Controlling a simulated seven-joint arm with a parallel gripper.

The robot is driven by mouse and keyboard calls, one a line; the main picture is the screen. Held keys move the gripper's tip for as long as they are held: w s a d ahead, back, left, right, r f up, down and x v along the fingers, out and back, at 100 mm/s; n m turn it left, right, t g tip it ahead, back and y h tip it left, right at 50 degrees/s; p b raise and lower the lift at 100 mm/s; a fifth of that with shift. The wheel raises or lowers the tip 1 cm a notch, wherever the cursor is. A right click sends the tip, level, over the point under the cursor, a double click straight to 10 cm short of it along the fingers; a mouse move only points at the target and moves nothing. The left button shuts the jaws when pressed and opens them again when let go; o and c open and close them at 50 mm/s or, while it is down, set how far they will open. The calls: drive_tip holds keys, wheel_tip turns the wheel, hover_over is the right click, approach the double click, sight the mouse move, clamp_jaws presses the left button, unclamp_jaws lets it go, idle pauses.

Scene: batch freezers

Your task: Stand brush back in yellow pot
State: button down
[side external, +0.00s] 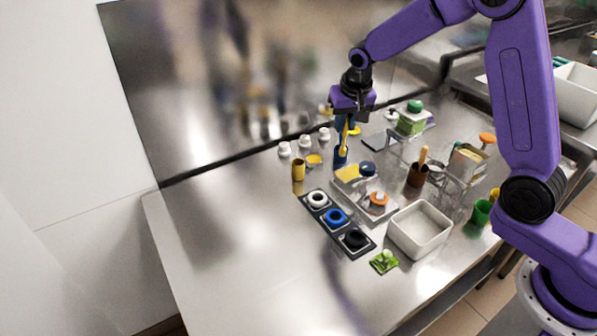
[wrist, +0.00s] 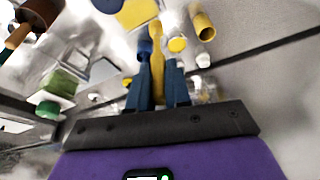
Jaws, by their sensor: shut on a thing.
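My gripper (side external: 345,127) has blue fingers and points down over the back of the table. It is shut on a yellow brush (side external: 344,144), which also shows between the fingers in the wrist view (wrist: 157,62). The brush hangs roughly upright, its lower end close to a blue cylinder (side external: 340,156); I cannot tell whether they touch. The yellow pot (side external: 298,170) stands on the table to the left of the gripper, apart from the brush. Its dark opening shows in the wrist view, where the pot (wrist: 201,24) is beyond the fingertips to the right.
White-capped bottles (side external: 304,143) and a small yellow dish (side external: 313,160) stand near the yellow pot. A clear tray (side external: 350,190), a black holder with rings (side external: 330,228), a brown pot (side external: 417,176) and a white bin (side external: 420,229) are nearby. The table's left side is clear.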

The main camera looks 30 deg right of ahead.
drive_tip(key=shift+w, duration=0.1)
drive_tip(key=w+a+t, duration=0.1)
drive_tip(key=w+a, duration=0.5)
drive_tip(key=w, duration=0.3)
drive_tip(key=shift+y, duration=0.4)
drive_tip(key=shift+w+a+f, duration=0.1)
drive_tip(key=shift+w+f, duration=0.05)
drive_tip(key=shift+f, duration=1.2)
drive_tip(key=shift+w+a+f, duration=0.1)
drive_tip(key=shift+f, duration=1.25)
drive_tip(key=shift+f, duration=1.1)
drive_tip(key=shift+f, duration=0.3)
drive_tip(key=shift+f, duration=1.5)
drive_tip(key=c, duration=0.5)
unclamp_jaws()
